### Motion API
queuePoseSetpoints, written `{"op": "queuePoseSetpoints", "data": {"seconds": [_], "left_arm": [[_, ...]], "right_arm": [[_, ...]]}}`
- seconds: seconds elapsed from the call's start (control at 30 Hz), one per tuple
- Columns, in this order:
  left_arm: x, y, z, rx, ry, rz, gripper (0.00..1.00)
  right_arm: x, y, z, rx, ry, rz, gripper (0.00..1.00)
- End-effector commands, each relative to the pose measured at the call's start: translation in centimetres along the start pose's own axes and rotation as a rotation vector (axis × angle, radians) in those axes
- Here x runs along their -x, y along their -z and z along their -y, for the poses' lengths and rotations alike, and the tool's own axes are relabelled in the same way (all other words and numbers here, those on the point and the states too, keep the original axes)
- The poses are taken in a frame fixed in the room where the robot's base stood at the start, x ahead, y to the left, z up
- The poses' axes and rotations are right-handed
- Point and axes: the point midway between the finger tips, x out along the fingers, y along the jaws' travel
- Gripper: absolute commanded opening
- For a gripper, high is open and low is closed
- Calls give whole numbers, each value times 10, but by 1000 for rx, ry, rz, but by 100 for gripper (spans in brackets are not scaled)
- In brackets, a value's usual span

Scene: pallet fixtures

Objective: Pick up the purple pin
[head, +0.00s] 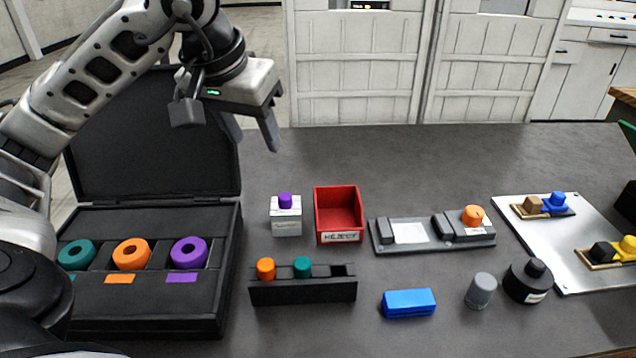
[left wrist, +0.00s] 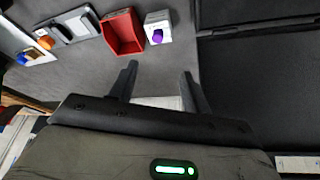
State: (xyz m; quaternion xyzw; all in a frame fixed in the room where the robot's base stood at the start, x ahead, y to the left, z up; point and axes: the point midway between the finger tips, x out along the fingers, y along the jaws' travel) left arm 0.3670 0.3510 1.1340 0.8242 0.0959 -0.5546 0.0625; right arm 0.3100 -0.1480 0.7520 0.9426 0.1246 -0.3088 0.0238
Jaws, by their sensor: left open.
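The purple pin (head: 285,199) stands upright in the top of a small white block (head: 286,222), left of the red bin. In the left wrist view the purple pin (left wrist: 157,37) shows on the white block (left wrist: 158,20), beyond my fingertips. My left gripper (head: 252,140) is open and empty, raised above and behind the pin, apart from it. Its two fingers also show in the left wrist view (left wrist: 158,76) with only bare table between them. My right gripper is not in view.
A red bin (head: 338,234) stands just right of the block. A black rack (head: 303,291) with an orange and a teal pin is in front. An open black case (head: 222,290) with teal, orange and purple rings is at left. A blue block (head: 408,303) lies front right.

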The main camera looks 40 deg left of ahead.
Motion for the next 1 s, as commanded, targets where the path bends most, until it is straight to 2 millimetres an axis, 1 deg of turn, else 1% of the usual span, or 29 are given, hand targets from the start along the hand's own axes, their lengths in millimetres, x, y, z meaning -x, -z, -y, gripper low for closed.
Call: {"op": "queuePoseSetpoints", "data": {"seconds": [0.07, 0.13, 0.33, 0.5, 0.6, 0.77, 0.87, 1.0], "left_arm": [[-6, -1, 0, 0, 1, 2, 48], [-17, -2, 0, 1, 2, 5, 48], [-61, -2, 0, 1, 2, 8, 48], [-91, -1, -1, 0, -1, 5, 48], [-102, 0, -1, 1, -2, 3, 48], [-111, 0, -2, 1, -1, 3, 48], [-123, -1, -4, 0, -2, 6, 48], [-145, -1, -6, 1, -3, 6, 48]], "right_arm": [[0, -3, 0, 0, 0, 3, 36], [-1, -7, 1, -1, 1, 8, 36], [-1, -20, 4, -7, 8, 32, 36], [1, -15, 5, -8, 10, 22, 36], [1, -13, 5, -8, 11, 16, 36], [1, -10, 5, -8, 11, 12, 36], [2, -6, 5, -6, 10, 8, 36], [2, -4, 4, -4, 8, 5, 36]]}}
